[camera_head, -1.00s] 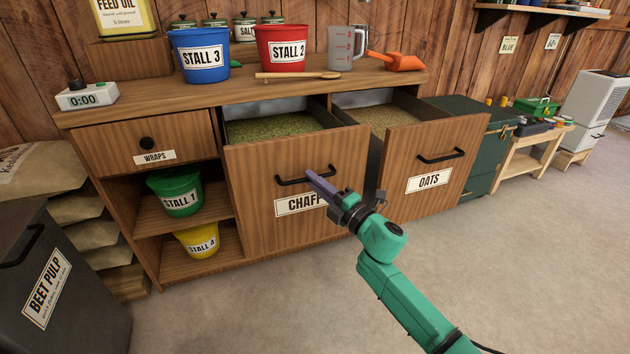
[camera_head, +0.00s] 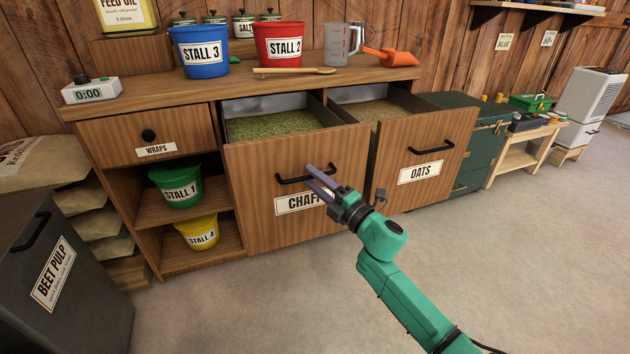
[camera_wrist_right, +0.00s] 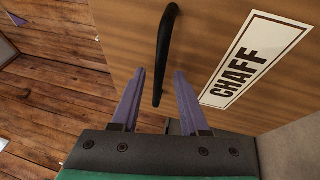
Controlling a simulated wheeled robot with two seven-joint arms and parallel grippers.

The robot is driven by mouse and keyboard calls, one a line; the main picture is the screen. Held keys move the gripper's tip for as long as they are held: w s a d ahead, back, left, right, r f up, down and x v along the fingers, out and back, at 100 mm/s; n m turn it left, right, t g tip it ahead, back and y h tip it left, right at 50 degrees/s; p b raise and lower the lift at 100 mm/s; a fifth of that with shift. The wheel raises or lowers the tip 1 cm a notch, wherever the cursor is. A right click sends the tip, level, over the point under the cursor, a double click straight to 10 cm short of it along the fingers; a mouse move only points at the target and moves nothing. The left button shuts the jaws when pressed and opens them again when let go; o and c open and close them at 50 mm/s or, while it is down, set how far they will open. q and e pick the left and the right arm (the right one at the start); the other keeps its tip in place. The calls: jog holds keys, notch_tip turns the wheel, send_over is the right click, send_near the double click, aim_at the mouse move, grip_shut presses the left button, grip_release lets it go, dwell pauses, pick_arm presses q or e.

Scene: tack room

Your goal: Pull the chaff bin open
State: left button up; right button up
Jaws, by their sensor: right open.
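The chaff bin (camera_head: 250,205) is a wooden pull-out with a CHAFF label and a black bar handle (camera_head: 287,179). It stands open, with green chaff (camera_head: 268,124) showing inside. My right gripper (camera_head: 308,175) is open at the handle, one purple finger above the bar and one below in the head view. In the wrist view, the end of the handle (camera_wrist_right: 165,50) reaches between the spread fingers (camera_wrist_right: 158,78), with gaps on both sides. The left gripper is not in view.
The oats bin (camera_head: 405,195) beside it also stands open. Buckets, a jug and an orange scoop (camera_head: 388,57) stand on the counter. A dark beet pulp bin (camera_head: 85,290) stands front left. The floor (camera_head: 240,310) before the cabinet is clear.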

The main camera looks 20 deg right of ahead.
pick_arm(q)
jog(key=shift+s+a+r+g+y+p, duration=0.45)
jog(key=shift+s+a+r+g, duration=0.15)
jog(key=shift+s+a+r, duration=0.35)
pick_arm(e)
jog(key=v, duration=1.4)
jog(key=shift+s, duration=0.25)
jog(key=shift+d, duration=0.1)
